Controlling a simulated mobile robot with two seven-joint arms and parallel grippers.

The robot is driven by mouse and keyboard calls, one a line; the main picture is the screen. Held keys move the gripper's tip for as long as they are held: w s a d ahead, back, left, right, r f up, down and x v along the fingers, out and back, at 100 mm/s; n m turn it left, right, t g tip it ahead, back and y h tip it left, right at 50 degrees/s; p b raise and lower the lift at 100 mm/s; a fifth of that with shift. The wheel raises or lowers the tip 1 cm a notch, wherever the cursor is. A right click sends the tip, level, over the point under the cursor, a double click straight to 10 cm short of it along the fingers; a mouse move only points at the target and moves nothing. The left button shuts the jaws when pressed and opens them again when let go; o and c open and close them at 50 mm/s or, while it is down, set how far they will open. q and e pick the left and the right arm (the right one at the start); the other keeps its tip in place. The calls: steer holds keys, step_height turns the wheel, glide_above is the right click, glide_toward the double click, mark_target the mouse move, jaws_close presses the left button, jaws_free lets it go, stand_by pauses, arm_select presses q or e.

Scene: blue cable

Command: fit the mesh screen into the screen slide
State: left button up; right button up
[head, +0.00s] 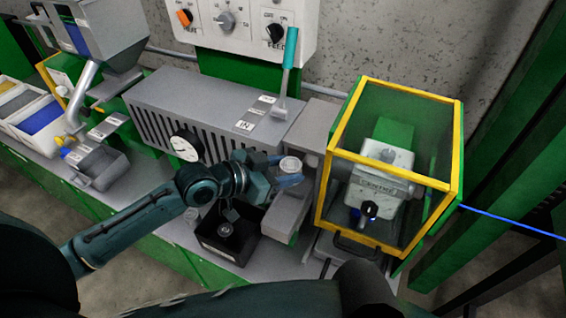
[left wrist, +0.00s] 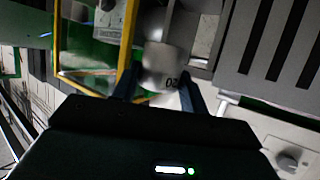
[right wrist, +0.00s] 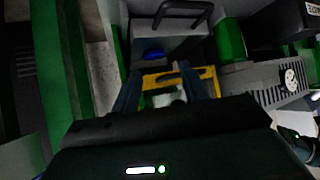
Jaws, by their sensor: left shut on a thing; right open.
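My left gripper (head: 284,176) is shut on a small round, pale grey metal piece (head: 290,165), which I take for the mesh screen. In the left wrist view this piece (left wrist: 163,68) sits between the fingertips and shows dark digits on its side. It is held above a grey block (head: 288,212) on the bench front, just left of the yellow-framed guard. I cannot tell for sure which part is the screen slide; the gripper and piece hide some of that area. My right gripper (right wrist: 158,82) is open and empty in its wrist view, with a yellow bar showing beyond its fingers.
The yellow-framed clear guard (head: 457,150) encloses a machine head at right. A black box (head: 215,247) with a round part stands at the bench front. A grey slotted housing (head: 160,112) with a dial lies behind my left arm. A blue cable (head: 510,222) runs right.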

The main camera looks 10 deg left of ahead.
arm_select(q)
step_height(320, 180, down, 6)
steer(key=b, duration=0.5)
steer(key=shift+f, duration=0.1)
steer(key=shift+f+b, duration=0.35)
steer(key=shift+b, duration=0.05)
steer(key=shift+f+b, duration=0.55)
steer(key=shift+f, duration=0.25)
steer(key=shift+f+b, duration=0.35)
steer(key=shift+f, duration=0.3)
arm_select(e)
steer(key=a, duration=0.1)
steer(key=w+a+f+t+y, duration=0.1)
steer(key=shift+a+f+n+y, duration=0.3)
steer(key=shift+a+n, duration=0.1)
arm_select(q)
steer(key=shift+f+b, duration=0.4)
steer(key=shift+f, duration=0.1)
arm_select(e)
steer(key=shift+d+f, duration=0.1)
steer(key=shift+f, duration=0.4)
